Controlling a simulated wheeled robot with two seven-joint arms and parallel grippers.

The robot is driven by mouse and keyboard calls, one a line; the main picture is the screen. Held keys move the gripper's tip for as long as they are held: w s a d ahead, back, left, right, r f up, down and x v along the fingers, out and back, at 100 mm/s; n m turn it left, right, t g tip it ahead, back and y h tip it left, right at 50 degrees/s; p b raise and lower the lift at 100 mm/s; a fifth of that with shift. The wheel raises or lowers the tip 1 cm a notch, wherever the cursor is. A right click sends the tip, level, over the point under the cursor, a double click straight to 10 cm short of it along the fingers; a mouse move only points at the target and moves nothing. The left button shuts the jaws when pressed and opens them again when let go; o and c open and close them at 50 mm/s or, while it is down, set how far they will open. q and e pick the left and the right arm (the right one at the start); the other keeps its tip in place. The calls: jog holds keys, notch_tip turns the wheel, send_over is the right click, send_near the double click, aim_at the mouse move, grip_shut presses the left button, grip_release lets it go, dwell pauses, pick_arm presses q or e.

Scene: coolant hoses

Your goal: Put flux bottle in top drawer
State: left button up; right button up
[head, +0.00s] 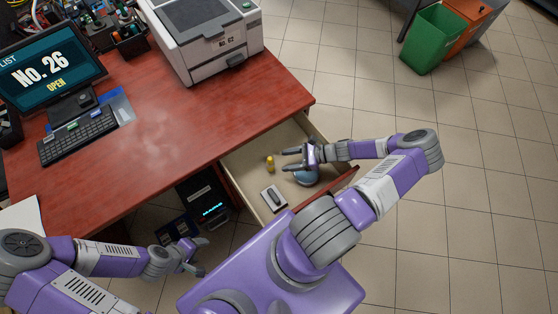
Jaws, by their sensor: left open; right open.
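The top drawer (236,178) of the red desk is pulled open. A small yellow bottle (270,165), which looks like the flux bottle, stands inside it toward the desk side. My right gripper (287,160) is over the drawer, just right of the bottle. Its fingers are open and point left toward the bottle, with nothing between them. My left gripper (203,257) is open and empty, low in front of the desk, left of the drawer.
The drawer also holds a blue round object (307,179), partly under my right gripper, and a pale box with a dark item (273,198). A printer (205,40), monitor (50,72) and keyboard (78,135) stand on the desk. The desk's middle is clear.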

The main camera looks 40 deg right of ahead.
jog(key=v, duration=0.6)
jog(key=shift+s+d+r+p, duration=0.15)
jog(key=shift+s+d+p, duration=0.1)
jog(key=shift+d+p, duration=0.1)
jog(key=shift+a, duration=0.1)
